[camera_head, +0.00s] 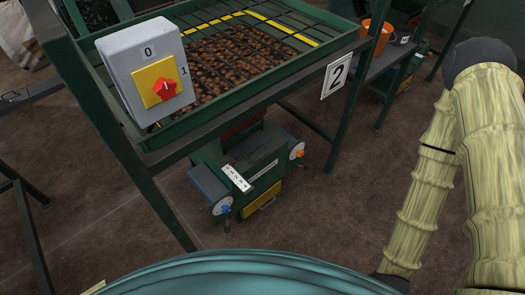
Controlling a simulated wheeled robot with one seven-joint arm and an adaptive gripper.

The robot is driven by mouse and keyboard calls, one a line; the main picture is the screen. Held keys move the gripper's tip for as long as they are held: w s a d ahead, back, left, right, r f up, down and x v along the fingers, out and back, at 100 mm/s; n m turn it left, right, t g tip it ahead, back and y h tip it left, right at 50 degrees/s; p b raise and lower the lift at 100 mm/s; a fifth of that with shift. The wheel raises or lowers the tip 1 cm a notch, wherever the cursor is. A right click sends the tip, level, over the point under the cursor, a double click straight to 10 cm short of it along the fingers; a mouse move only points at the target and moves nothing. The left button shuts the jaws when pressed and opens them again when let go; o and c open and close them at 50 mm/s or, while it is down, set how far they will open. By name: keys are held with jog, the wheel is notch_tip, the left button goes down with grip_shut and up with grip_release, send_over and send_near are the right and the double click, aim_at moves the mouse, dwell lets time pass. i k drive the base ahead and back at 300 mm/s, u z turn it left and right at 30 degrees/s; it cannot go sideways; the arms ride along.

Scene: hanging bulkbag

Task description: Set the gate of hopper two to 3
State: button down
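Hopper two is a green framed tray (345,42) filled with brown lumps under a grid, marked by a white "2" plate (337,75). Below it hangs a green box (262,150) with a white marked scale (237,178) on its sloping top. A blue knob on a white dial (223,207) is at its left end, and an orange knob on a white dial (297,151) is at its right end. The scale's digits and the gate setting are too small to read. My arm, in a yellowish sleeve, runs down the right side; my gripper is not visible.
A grey switch box (119,62) with a red rotary switch (164,89), marked 0 and 1, stands at the tray's near left corner. Green legs (330,135) flank the lower box. An orange bucket (377,38) is behind. Brown floor (345,205) is open in front.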

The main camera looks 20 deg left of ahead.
aim_at(241, 150)
jog(key=u, duration=0.55)
jog(key=k, duration=1.3)
jog(key=u, duration=0.05)
jog(key=i, duration=0.5)
jog(key=z, duration=0.5)
jog(key=i, duration=1.2)
jog(key=u, duration=0.65)
